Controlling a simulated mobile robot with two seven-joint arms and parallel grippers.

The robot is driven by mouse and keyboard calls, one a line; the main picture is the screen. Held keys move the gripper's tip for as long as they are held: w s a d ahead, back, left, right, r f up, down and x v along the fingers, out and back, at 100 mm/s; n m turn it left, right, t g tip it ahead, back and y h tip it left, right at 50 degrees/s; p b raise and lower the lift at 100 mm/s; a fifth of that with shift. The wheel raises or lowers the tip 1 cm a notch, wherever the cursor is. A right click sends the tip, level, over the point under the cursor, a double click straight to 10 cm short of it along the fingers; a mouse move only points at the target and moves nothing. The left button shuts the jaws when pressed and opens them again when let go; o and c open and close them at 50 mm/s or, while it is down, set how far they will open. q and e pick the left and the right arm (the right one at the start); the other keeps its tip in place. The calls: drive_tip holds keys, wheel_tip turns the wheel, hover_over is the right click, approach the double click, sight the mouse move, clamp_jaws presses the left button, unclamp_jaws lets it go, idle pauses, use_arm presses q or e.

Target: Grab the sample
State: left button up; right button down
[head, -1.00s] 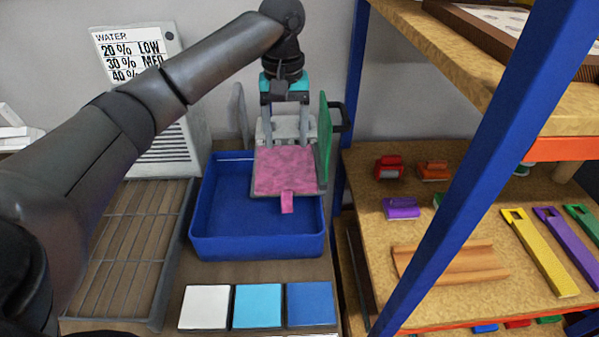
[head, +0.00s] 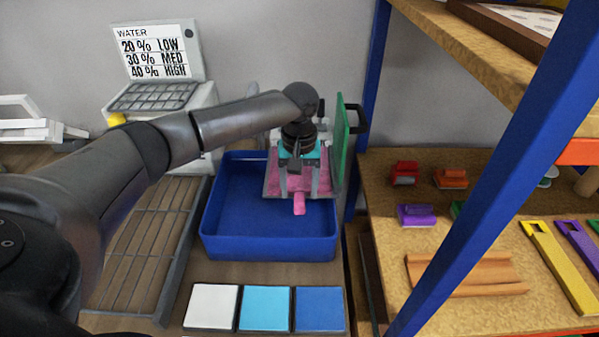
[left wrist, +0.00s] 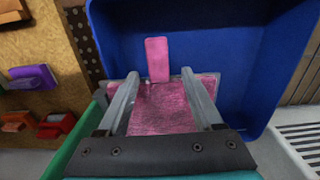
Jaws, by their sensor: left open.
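The sample is a pink textured piece (head: 293,184) on a grey plate, with a pink tab (head: 299,204) hanging over its front edge. It sits at the back right of the blue bin (head: 225,215), beside an upright green panel (head: 341,145). My left gripper (left wrist: 158,90) is open, its two fingers apart over the pink sample. The tab (left wrist: 157,58) shows just past the fingertips in the left wrist view. The fingers are not closed on anything. I cannot tell whether the fingertips touch the sample. My right gripper is not in view.
White, light blue (head: 266,308) and blue tiles lie in front of the bin. A slatted rack (head: 128,255) lies to the left. A device with a WATER sign (head: 155,55) stands behind. A blue shelf post (head: 480,180) and wooden shelf with coloured tools stand at right.

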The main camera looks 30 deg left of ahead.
use_arm(q)
drive_tip(key=shift+f, duration=0.35)
drive_tip(key=shift+c, duration=0.3)
clamp_jaws()
